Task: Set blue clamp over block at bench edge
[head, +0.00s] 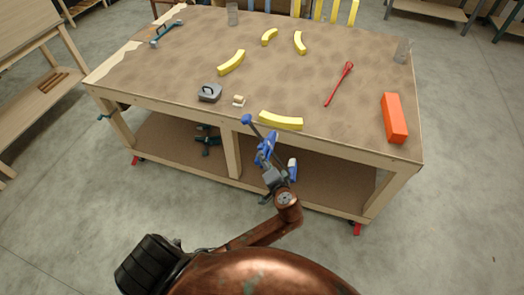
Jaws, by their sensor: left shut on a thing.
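My left gripper (274,177) is in front of the bench's near edge, shut on the blue clamp (267,147). The clamp has blue ends and handles. Its upper blue end (246,119) is close to the near edge of the bench (180,75), but I cannot tell whether it touches. A curved yellow block (281,121) lies along that near edge, just right of the clamp's upper end. A small pale wooden piece (239,100) lies behind the clamp's upper end. The gripper hides part of the clamp. My right gripper is not in view.
A grey box-like thing with a handle (209,92) sits left of the small wooden piece. More yellow curved pieces (231,62) lie farther back. A red tool (339,84) and an orange block (394,118) lie to the right. Bare top separates them.

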